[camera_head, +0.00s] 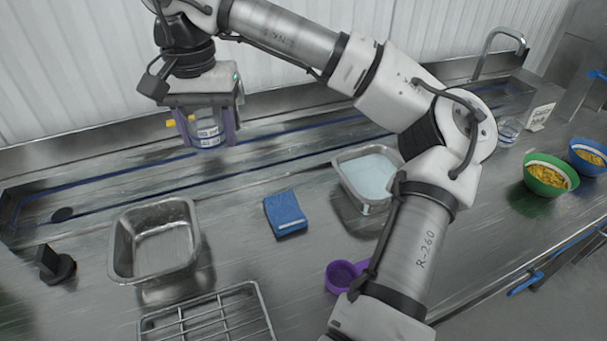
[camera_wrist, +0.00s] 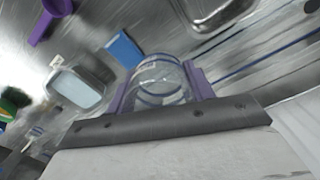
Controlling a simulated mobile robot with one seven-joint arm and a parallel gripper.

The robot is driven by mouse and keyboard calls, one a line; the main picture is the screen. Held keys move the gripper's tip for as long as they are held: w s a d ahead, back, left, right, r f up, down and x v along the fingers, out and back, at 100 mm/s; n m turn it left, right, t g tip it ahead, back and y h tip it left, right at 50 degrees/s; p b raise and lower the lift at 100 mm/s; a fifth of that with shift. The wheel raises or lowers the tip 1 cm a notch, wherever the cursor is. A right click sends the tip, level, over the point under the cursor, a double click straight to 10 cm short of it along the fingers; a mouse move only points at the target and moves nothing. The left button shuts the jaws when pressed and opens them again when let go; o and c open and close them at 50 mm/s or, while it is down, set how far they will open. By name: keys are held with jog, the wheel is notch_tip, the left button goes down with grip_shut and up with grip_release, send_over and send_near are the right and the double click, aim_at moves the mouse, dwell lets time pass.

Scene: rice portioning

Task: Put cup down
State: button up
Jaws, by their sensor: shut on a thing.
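My gripper (camera_head: 208,132) is at the upper left in the head view, raised above the back of the steel counter. Its purple fingers are shut on a clear cup (camera_head: 208,128) with printed markings. In the wrist view the clear cup (camera_wrist: 160,82) sits between the two purple fingers of my gripper (camera_wrist: 160,90), and its round rim shows. The cup is held in the air, apart from the counter (camera_head: 300,255). I cannot tell whether anything is in it.
An empty steel pan (camera_head: 122,250), a wire rack (camera_head: 205,318), a blue cloth (camera_head: 285,213) and a purple scoop (camera_head: 341,274) lie on the counter. A pan of white contents (camera_head: 343,166) stands near my arm. Green (camera_head: 548,182) and blue (camera_head: 585,160) bowls stand right. Counter between pan and cloth is clear.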

jog(key=shift+w+r, duration=0.1)
jog(key=shift+w, duration=0.1)
jog(key=p, duration=0.4)
send_near(232, 224)
notch_tip(232, 224, down, 5)
jog(key=shift+f, duration=0.45)
jog(key=shift+f, duration=0.25)
jog(key=o, duration=1)
jog(key=shift+r, duration=0.1)
jog(key=shift+c, duration=0.2)
jog(key=shift+r, duration=0.1)
